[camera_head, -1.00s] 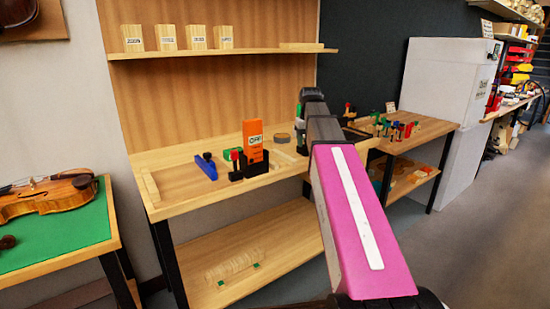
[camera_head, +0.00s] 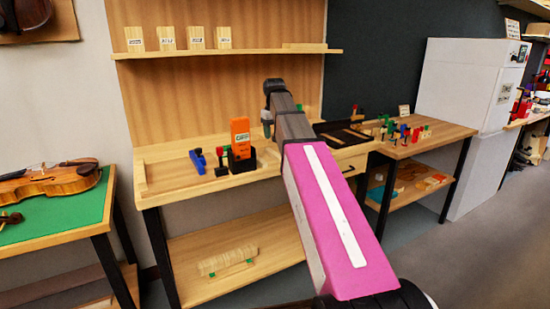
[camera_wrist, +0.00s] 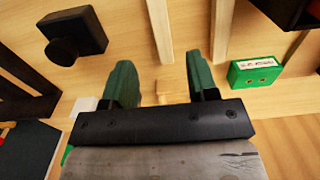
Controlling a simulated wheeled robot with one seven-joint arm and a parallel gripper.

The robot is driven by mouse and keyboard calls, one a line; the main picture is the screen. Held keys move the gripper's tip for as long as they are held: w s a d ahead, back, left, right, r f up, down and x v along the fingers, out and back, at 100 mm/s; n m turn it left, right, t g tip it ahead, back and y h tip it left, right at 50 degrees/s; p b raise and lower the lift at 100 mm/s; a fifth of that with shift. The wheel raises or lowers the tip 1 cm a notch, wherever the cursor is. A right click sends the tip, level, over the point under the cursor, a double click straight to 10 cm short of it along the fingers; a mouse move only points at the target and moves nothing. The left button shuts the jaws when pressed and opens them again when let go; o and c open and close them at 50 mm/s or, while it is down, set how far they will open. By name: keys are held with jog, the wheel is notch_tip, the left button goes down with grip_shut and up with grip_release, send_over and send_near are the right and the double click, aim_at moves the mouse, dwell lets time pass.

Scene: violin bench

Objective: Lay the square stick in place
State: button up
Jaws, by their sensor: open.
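My gripper (camera_wrist: 161,80) is open in the wrist view, its two green fingers apart above the wooden bench top. A small pale wood piece (camera_wrist: 172,90) shows between the fingers; I cannot tell whether it is at their height or below, and neither finger visibly touches it. Two pale, straight wooden strips (camera_wrist: 160,30) (camera_wrist: 222,28) run up the picture beyond the fingertips. I cannot tell which of these, if any, is the square stick. In the head view my gripper (camera_head: 267,124) is small over the bench and its fingers are hard to make out.
The bench (camera_head: 165,180) carries an orange box (camera_head: 241,132) in a black holder, a blue tool (camera_head: 197,160) and a dark tray (camera_head: 337,139). In the wrist view a black knobbed block (camera_wrist: 75,36) and a green labelled box (camera_wrist: 256,72) flank the fingers.

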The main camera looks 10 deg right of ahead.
aim_at(274, 153)
notch_tip(274, 153, down, 8)
jog(key=shift+a+f, duration=0.1)
jog(key=shift+f, duration=0.15)
grip_shut()
dwell(0.3)
